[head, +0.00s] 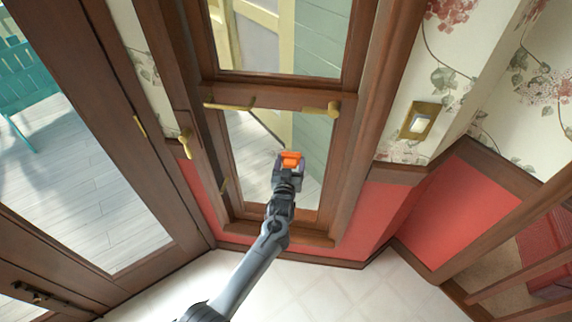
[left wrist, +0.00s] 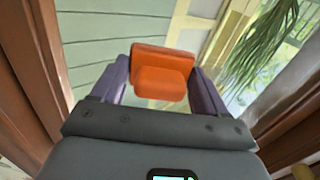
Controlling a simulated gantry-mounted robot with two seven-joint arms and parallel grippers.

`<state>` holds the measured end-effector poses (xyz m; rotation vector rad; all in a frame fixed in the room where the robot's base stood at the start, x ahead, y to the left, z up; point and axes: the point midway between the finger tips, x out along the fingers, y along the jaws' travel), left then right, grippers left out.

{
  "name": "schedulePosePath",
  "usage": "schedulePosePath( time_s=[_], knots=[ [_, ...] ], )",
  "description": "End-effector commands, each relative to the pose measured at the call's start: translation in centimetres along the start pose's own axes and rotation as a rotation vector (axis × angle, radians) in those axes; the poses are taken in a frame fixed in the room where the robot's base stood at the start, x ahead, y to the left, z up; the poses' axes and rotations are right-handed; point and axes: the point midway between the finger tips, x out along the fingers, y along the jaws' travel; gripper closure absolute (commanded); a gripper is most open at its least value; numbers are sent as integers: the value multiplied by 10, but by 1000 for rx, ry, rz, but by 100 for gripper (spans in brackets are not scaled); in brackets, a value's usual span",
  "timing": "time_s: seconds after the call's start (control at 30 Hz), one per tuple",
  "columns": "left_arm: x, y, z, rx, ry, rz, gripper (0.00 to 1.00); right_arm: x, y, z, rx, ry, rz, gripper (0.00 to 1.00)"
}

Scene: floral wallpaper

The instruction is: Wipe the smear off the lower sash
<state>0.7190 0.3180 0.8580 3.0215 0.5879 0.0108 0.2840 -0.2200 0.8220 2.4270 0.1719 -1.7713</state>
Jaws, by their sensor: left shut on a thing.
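The lower sash (head: 311,140) is a wood-framed pane below the brass-fitted rail in the head view. Its glass fills much of the left wrist view (left wrist: 95,50). My left gripper (head: 288,165) is in front of the pane, around its middle. It is shut on an orange block-shaped wiper (head: 291,157), which also shows between the purple fingers in the left wrist view (left wrist: 163,65). The wiper faces the glass; I cannot tell whether it touches. I cannot make out a smear; the gripper and wiper hide part of the pane. My right gripper is not in view.
A brass latch (head: 333,108) and bar (head: 228,106) sit on the rail above the pane. A brass switch plate (head: 420,121) is on the floral wall at right. The tiled floor (head: 350,295) is clear.

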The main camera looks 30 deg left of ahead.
Motion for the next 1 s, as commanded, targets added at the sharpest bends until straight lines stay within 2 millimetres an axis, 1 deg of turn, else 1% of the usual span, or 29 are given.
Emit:
schedulePosePath(
  time_s=[0.3,0.5,0.77,1.0],
  knots=[
    [-1,24,0,-2,4,6,51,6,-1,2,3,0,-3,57],
    [-2,34,-1,-2,4,4,51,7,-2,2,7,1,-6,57],
    [-3,30,0,-1,3,2,51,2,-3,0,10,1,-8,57],
    [-2,14,-2,0,2,0,51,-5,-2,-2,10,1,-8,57]
  ],
)
